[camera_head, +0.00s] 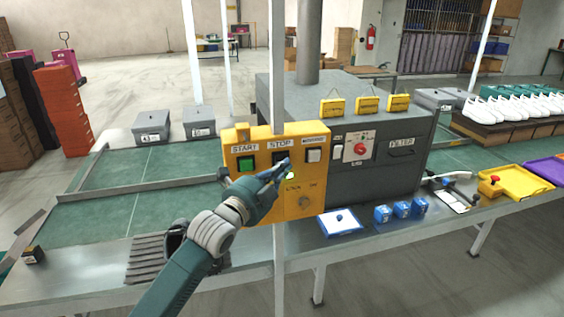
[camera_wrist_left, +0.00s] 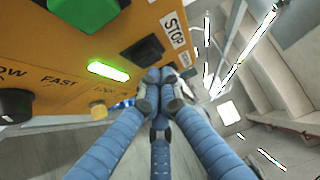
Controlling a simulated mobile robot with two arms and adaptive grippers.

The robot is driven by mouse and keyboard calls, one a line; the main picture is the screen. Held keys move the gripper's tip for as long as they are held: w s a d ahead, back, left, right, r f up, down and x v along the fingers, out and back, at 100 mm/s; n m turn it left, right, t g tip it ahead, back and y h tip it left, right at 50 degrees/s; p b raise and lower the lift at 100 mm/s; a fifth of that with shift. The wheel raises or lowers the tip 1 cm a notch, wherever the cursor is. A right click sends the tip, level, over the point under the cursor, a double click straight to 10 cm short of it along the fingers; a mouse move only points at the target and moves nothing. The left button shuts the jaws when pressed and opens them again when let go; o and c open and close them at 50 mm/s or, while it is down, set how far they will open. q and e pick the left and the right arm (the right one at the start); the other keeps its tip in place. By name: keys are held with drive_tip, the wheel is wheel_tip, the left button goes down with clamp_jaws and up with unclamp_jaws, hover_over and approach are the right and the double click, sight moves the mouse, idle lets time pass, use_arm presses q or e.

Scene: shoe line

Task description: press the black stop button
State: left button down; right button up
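The black stop button (camera_head: 279,157) is on the yellow control panel (camera_head: 240,138), below a STOP label, between the green start button (camera_head: 246,163) and a white button (camera_head: 313,155). In the left wrist view the black button (camera_wrist_left: 143,50) shows just past my fingertips, beside the STOP label (camera_wrist_left: 173,30). My left gripper (camera_head: 284,167) is at the panel front with its fingers together and nothing visible between them. My right gripper is not in view.
A grey machine (camera_head: 395,163) with a red knob (camera_head: 360,149) stands to the right. A white post (camera_head: 278,250) passes close by. Blue boxes (camera_head: 400,209) lie on the bench edge.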

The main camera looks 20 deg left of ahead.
use_arm(q)
drive_tip(key=shift+w+a, duration=0.15)
drive_tip(key=shift+w, duration=0.05)
drive_tip(key=shift+w+a, duration=0.3)
drive_tip(key=shift+w, duration=0.15)
idle(0.8)
idle(0.4)
drive_tip(key=shift+s+d+p, duration=0.4)
drive_tip(key=shift+s+d, duration=0.1)
drive_tip(key=shift+s, duration=0.3)
drive_tip(key=s+d+p, duration=0.1)
drive_tip(key=s, duration=0.1)
drive_tip(key=s+d, duration=0.2)
drive_tip(key=shift+s+p, duration=0.1)
drive_tip(key=shift+p, duration=0.25)
drive_tip(key=shift+a, duration=0.1)
idle(0.3)
